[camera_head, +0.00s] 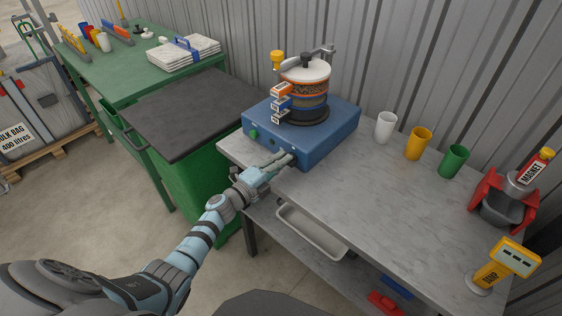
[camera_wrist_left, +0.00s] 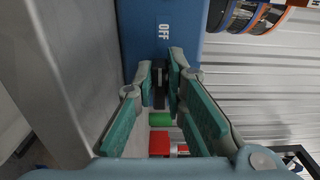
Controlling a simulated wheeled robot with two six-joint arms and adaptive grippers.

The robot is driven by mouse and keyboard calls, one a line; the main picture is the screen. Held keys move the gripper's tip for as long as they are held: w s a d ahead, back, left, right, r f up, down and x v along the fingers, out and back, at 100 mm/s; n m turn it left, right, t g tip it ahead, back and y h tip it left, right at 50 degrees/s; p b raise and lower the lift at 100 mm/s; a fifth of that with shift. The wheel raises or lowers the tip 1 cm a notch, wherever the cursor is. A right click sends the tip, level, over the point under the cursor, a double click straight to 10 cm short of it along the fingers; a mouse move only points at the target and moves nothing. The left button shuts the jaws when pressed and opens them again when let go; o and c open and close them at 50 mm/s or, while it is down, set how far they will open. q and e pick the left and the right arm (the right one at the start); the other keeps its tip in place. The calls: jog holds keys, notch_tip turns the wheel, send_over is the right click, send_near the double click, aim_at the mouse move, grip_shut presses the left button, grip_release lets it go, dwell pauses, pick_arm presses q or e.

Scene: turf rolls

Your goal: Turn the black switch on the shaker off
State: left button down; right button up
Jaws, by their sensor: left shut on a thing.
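The shaker (camera_head: 330,132) is a blue box on the grey table, with a stack of round sieves (camera_head: 305,88) on top. My left gripper (camera_head: 289,157) is at its front face, near the lower right corner, and hides the switch in the head view. In the left wrist view, the black switch (camera_wrist_left: 159,97) shows between the fingertips of my left gripper (camera_wrist_left: 160,84), which is shut on it. White OFF lettering (camera_wrist_left: 165,32) stands on the blue face (camera_wrist_left: 140,40) close to the switch. My right gripper is not in view.
White (camera_head: 385,127), yellow (camera_head: 418,144) and green (camera_head: 453,161) cups stand right of the shaker on the table (camera_head: 365,195). A red magnet holder (camera_head: 488,207) and a yellow display (camera_head: 511,261) stand farther right. A dark-topped green cabinet (camera_head: 180,115) is at left.

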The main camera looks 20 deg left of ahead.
pick_arm(q)
jog(key=c, duration=1.6)
grip_release()
jog(key=shift+c, duration=0.2)
jog(key=v, duration=1.2)
